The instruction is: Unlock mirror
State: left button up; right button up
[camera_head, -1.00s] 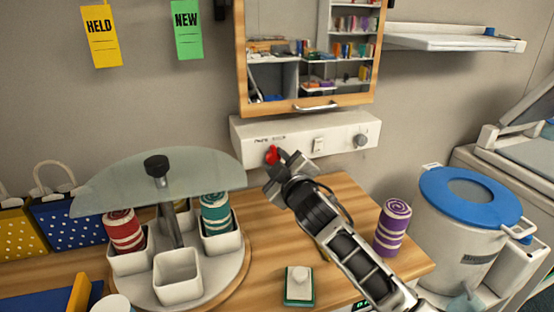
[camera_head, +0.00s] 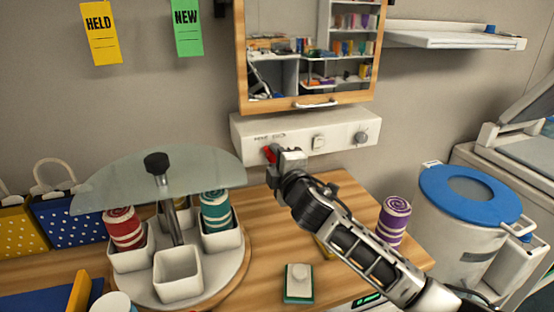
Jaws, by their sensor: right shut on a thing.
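The mirror (camera_head: 320,45) hangs on the wall in a wooden frame with a metal handle (camera_head: 316,104) along its lower edge. Under it is a white panel (camera_head: 340,128) with a red knob (camera_head: 269,153) at its left, a square switch (camera_head: 318,142) and a grey round knob (camera_head: 361,138). My right gripper (camera_head: 274,155) is at the panel's left part, shut on the red knob, and hides part of it. The red knob looks tilted. My left gripper is not in view.
A round carousel (camera_head: 235,262) with white cups, coloured rolls and a glass half-cover (camera_head: 160,180) stands left of my right arm. A purple roll (camera_head: 394,220) stands right of the arm, beside a blue-lidded bin (camera_head: 470,195). A green-edged block (camera_head: 299,284) lies in front.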

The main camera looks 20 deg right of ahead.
jog(key=shift+f, duration=0.1)
dwell(0.4)
jog(key=o, duration=1)
jog(key=shift+c, duration=0.2)
jog(key=s+b, duration=0.2)
jog(key=s, duration=1.4)
jog(key=shift+d+r, duration=0.35)
jog(key=shift+r, duration=0.1)
